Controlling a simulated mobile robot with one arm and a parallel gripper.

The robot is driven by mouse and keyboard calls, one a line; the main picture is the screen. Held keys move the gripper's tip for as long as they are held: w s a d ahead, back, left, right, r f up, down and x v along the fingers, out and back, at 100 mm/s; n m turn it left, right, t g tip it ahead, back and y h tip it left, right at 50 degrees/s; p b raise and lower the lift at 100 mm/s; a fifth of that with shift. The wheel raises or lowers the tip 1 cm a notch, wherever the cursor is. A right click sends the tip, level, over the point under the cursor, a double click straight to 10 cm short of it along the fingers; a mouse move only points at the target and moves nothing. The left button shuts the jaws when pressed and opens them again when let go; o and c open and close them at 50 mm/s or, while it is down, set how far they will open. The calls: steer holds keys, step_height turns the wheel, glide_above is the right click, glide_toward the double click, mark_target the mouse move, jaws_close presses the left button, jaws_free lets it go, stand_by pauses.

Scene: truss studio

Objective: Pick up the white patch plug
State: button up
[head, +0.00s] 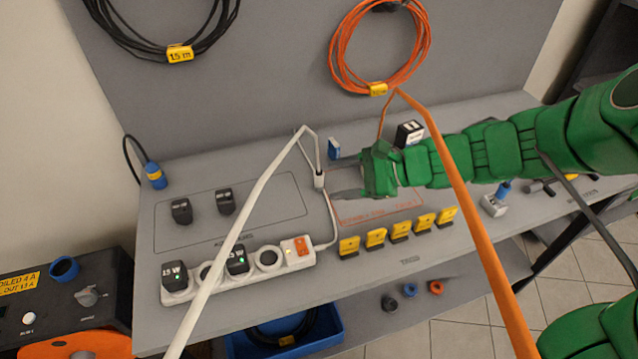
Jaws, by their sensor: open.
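A small whitish plug (318,181) stands on the grey bench top near the middle of the head view, at the end of a white cable (245,222) that rises and runs toward the lower left. I take it to be the white patch plug. My green gripper (335,178) reaches in from the right, low over the bench. Its jaws are open and point left at the plug, with one finger on the far side and one on the near side. The plug is at or just beyond the fingertips; I cannot tell if they touch.
An orange cable (465,215) crosses in front of my arm. A white power strip (298,252) with black adapters lies at the front left. Several yellow tags (400,232) line the front edge. A blue block (334,148) and a black-and-white box (409,133) stand behind my gripper.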

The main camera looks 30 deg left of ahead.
steer(key=w+a+f+m+t+y, duration=0.1)
steer(key=w+a+f+m, duration=0.3)
steer(key=w+f+m, duration=0.15)
steer(key=m+t, duration=0.2)
steer(key=m, duration=0.2)
glide_toward(319, 181)
steer(key=x, duration=0.4)
steer(key=shift+w+a+f, duration=0.1)
steer(key=shift+w+f, duration=0.3)
steer(key=shift+x, duration=3.9)
steer(key=shift+w+r, duration=0.1)
steer(key=shift+w, duration=0.1)
steer(key=c, duration=1)
steer(key=shift+c, duration=0.2)
steer(key=shift+r, duration=0.1)
